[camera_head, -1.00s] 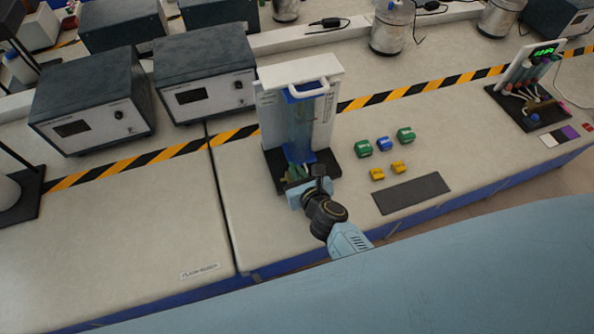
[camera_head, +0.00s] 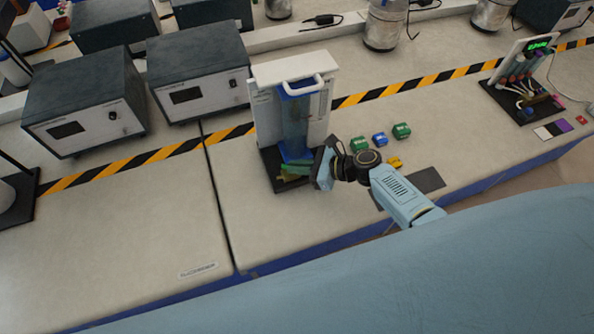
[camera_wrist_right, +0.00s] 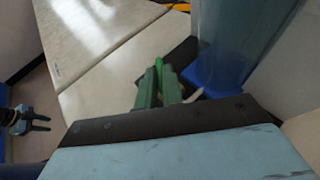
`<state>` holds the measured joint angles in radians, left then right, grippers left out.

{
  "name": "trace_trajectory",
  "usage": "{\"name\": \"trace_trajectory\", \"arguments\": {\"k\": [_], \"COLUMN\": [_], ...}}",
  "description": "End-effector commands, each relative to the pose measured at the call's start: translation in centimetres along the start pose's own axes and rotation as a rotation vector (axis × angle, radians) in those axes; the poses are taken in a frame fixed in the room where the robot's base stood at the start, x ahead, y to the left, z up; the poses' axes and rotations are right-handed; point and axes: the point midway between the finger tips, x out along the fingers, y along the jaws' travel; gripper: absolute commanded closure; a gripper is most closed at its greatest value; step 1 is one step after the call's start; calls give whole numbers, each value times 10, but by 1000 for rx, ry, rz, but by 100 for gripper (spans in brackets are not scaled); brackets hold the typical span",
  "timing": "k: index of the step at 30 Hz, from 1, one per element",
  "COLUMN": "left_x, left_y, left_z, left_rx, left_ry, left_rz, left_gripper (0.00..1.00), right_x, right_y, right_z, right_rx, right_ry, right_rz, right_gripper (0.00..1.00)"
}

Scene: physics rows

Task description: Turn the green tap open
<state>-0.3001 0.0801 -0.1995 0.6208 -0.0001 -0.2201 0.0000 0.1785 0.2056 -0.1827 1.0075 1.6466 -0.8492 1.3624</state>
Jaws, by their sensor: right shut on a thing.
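The green tap shows in the right wrist view as a small bright green piece (camera_wrist_right: 159,63) between dark green fingers. My right gripper (camera_wrist_right: 160,82) is shut on it. In the head view my right gripper (camera_head: 297,165) reaches in from the right, low at the foot of the stand, and its body and fingers hide most of the tap. A clear blue-tinted column (camera_head: 295,128) with a blue foot stands just behind it. At the left edge of the right wrist view, my left gripper (camera_wrist_right: 36,122) is open and empty, away from the tap.
The white stand (camera_head: 265,110) backs the column on a dark base. Green, blue and yellow small blocks (camera_head: 380,139) lie to the right, near a dark mat (camera_head: 428,180). Grey instrument boxes (camera_head: 85,115) stand at the left. The front-left bench is clear.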

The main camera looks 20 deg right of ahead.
Motion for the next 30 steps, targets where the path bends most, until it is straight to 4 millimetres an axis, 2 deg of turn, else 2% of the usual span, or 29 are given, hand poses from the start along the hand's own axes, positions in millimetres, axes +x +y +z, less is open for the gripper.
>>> {"name": "trace_trajectory", "arguments": {"k": [1, 3, 15, 21, 30], "left_x": [11, 19, 59, 69, 73], "left_y": [0, 0, 1, 1, 2], "left_z": [1, 2, 5, 6, 7], "left_rx": [0, 0, 0, 0, 0], "left_ry": [0, 0, 0, 0, -1], "left_rz": [0, 0, 0, 0, 0], "left_gripper": [64, 64, 64, 64, 64], "right_x": [2, 2, 3, 3, 3], "right_y": [-4, -5, -10, -10, -10], "right_z": [-4, -4, -2, 0, 2], "right_rx": [-21, -46, -154, -184, -199], "right_ry": [0, -1, -1, -3, -3], "right_rz": [37, 97, 367, 440, 476], "right_gripper": [100, 100, 100, 100, 100]}}
